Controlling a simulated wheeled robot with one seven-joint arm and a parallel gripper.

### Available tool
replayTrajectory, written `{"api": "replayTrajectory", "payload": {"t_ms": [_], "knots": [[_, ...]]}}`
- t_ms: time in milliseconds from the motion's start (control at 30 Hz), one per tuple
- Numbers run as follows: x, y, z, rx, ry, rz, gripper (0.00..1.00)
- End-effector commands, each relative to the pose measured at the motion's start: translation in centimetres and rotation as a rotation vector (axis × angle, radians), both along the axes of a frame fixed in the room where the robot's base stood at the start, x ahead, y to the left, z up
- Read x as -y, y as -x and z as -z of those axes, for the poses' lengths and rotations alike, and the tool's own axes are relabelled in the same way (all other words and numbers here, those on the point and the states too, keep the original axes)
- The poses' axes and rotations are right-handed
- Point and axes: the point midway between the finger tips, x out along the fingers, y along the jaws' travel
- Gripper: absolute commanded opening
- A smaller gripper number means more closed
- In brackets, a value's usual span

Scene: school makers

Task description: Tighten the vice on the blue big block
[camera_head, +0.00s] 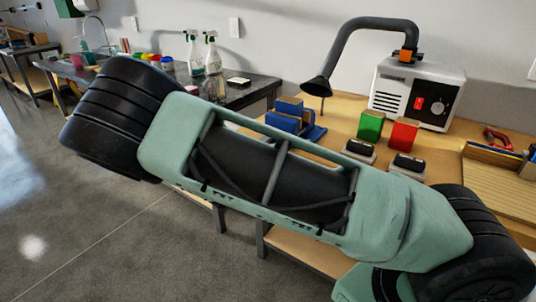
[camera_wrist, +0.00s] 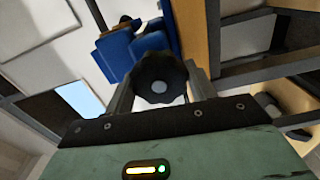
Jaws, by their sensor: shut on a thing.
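A blue vice (camera_head: 316,132) stands at the front edge of the wooden bench. The blue block (camera_head: 289,106), with a tan top, sits upright at the vice; whether both jaws touch it I cannot tell. In the wrist view, my gripper (camera_wrist: 161,86) is shut on the vice's black lobed knob (camera_wrist: 158,70), with one finger on each side. Blue vice parts (camera_wrist: 118,52) show just beyond the knob. In the head view my arm hides the gripper and the knob.
A green block (camera_head: 370,126) and a red block (camera_head: 404,134) stand on the wooden bench (camera_head: 345,108) right of the vice. Behind them is a white machine (camera_head: 418,92) with a black hose. Spray bottles (camera_head: 213,55) stand on the dark counter at left.

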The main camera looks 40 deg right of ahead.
Motion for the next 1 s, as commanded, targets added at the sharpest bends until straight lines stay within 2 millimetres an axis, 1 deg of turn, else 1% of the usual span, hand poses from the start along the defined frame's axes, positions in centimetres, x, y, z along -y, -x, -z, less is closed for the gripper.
{"api": "replayTrajectory", "payload": {"t_ms": [33,200,400,700,1000], "knots": [[-0.34,-0.01,0.48,0.033,-0.017,-0.006,0.32],[-0.34,-0.03,0.40,0.152,-0.060,-0.006,0.33],[-0.34,-0.05,0.29,0.251,-0.097,-0.006,0.33],[-0.32,-0.03,0.18,0.318,-0.122,-0.006,0.32],[-0.32,-0.04,0.14,0.324,-0.124,-0.006,0.32]]}}
